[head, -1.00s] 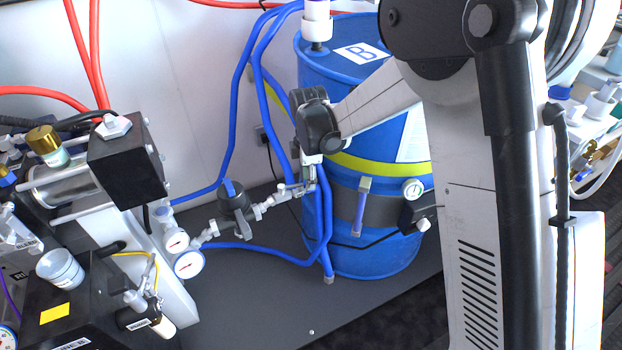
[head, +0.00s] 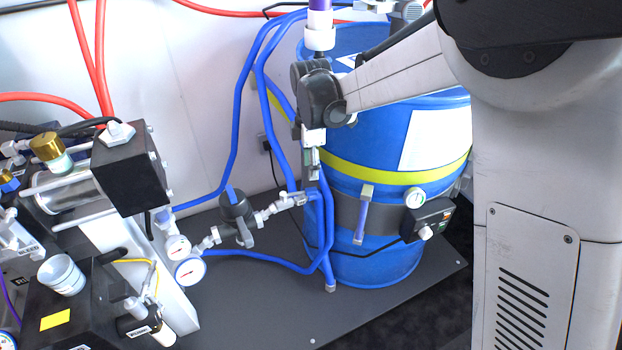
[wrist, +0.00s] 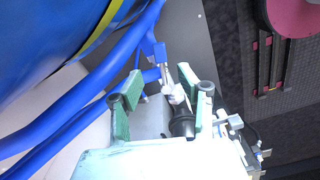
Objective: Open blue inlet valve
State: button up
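The blue drum (head: 350,262) with a yellow band stands right of the valve. Blue hoses (head: 240,120) run along the wall and past my gripper. Two gauges (head: 190,271) and a black block (head: 131,167) stand left. The dark floor plate (head: 265,300) in front is clear.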

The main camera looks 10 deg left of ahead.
jog(key=shift+r, duration=1.95)
jog(key=shift+c, duration=0.5)
